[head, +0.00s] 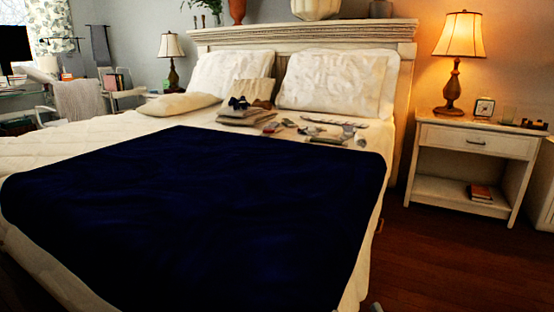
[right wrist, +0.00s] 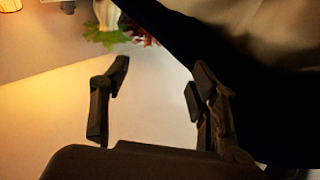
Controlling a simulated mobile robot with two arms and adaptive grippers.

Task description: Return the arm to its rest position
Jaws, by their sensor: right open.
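My right gripper (right wrist: 160,78) shows in the right wrist view with its two dark fingers spread apart and nothing between them. A pale wall lies behind the fingers, and a large dark shape fills the right side of that view; I cannot tell what it is. In the head view neither gripper can be made out; only a small grey tip shows at the bottom edge, right of the bed. My left gripper is not in view.
The bed has a dark blue blanket (head: 200,215), pillows (head: 335,82) and folded cloths with small items (head: 245,115). A nightstand (head: 475,140) with a lit lamp (head: 460,45) stands at right. Wooden floor (head: 440,255) is clear between them.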

